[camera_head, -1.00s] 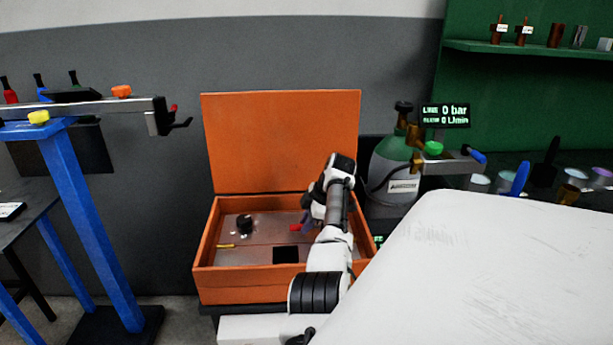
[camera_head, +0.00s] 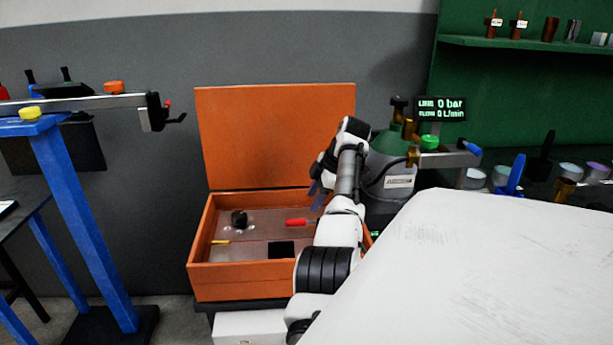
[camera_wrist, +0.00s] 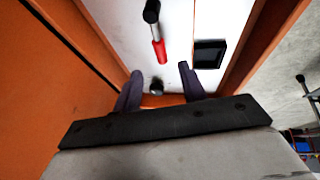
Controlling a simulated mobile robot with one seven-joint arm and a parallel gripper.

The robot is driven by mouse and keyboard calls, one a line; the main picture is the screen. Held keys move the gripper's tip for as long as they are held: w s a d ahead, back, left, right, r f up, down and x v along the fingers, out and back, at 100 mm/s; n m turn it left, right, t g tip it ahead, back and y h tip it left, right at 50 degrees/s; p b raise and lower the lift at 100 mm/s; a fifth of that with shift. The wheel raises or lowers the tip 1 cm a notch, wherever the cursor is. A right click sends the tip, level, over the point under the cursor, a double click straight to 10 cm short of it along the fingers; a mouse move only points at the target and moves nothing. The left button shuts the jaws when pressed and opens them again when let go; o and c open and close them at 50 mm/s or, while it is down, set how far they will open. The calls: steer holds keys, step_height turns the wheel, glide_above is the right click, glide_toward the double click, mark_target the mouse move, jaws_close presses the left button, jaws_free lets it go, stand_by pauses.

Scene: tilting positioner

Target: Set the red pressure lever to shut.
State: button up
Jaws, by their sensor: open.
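The red lever (camera_head: 297,222) lies across the metal panel inside the open orange box, its red grip pointing right in the head view. In the wrist view the red grip (camera_wrist: 160,50) hangs from a black pivot end (camera_wrist: 151,14) and points towards my gripper. My gripper (camera_wrist: 161,88) is open and empty, its two dark fingers apart, with the grip's end just beyond them and roughly in line with the gap. In the head view my gripper (camera_head: 317,190) is above the right part of the box, apart from the lever. Its fingertips are partly hidden by my arm.
The orange box (camera_head: 225,282) has a raised lid behind and walls around the panel. The panel has a black knob (camera_head: 239,218), a yellow piece (camera_head: 220,242) and a square black opening (camera_head: 281,250).

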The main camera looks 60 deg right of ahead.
steer(key=p+v, duration=0.1)
steer(key=v, duration=0.4)
stand_by(0.5)
